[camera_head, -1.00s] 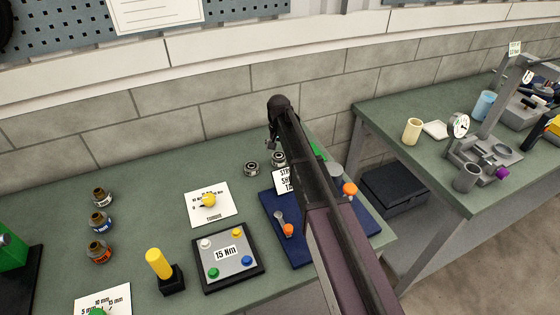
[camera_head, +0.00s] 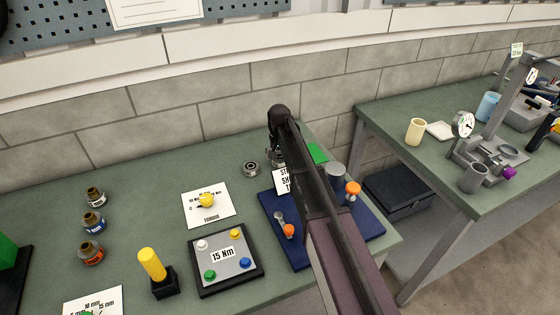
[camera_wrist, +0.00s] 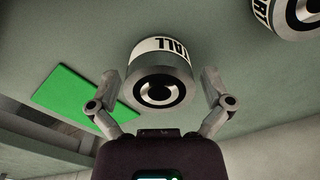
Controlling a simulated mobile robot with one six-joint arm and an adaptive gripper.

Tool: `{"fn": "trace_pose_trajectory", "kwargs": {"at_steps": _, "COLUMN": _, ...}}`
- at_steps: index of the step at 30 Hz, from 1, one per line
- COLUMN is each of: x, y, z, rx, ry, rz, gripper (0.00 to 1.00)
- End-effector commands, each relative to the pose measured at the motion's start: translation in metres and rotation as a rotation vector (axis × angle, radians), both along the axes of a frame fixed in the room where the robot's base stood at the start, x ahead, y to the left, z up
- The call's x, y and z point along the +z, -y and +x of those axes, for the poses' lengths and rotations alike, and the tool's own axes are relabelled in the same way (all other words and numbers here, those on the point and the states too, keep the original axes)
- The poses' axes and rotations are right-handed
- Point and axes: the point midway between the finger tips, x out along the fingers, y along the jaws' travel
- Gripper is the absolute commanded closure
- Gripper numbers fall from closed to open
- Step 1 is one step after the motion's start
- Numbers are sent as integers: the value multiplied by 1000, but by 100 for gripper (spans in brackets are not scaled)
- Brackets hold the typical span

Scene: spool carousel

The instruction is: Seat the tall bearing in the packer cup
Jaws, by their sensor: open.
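In the wrist view, the tall bearing (camera_wrist: 160,84), a steel cylinder with a white band reading "TALL", stands between the two fingers of my gripper (camera_wrist: 160,76). The fingers are open, with a gap visible on both sides of it. In the head view, my arm hides most of the gripper and part of this bearing (camera_head: 272,158). A second banded bearing (camera_wrist: 297,12) is at the wrist view's upper right; it shows in the head view too (camera_head: 251,169). I cannot tell for sure which item is the packer cup; a grey cup (camera_head: 474,180) stands on the right bench by a dial-gauge fixture.
A green pad (camera_head: 318,153) lies close beside the gripper. A blue tray (camera_head: 297,258) with orange-knobbed items sits under my arm. A torque plate (camera_head: 208,276) and several small bottles (camera_head: 93,222) are to the left. A gap separates the two benches.

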Motion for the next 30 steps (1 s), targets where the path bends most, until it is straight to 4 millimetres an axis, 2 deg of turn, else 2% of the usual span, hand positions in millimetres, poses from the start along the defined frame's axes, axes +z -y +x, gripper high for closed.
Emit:
{"fn": "trace_pose_trajectory", "kwargs": {"at_steps": 9, "x": 0, "y": 0, "z": 0, "rx": 0, "ry": 0, "rz": 0, "gripper": 0}}
{"fn": "trace_pose_trajectory", "kwargs": {"at_steps": 11, "x": 0, "y": 0, "z": 0, "rx": 0, "ry": 0, "rz": 0, "gripper": 15}}
{"fn": "trace_pose_trajectory", "kwargs": {"at_steps": 18, "x": 0, "y": 0, "z": 0, "rx": 0, "ry": 0, "rz": 0, "gripper": 84}}
{"fn": "trace_pose_trajectory", "kwargs": {"at_steps": 30, "x": 2, "y": 0, "z": 0, "rx": -1, "ry": 0, "rz": 0, "gripper": 84}}
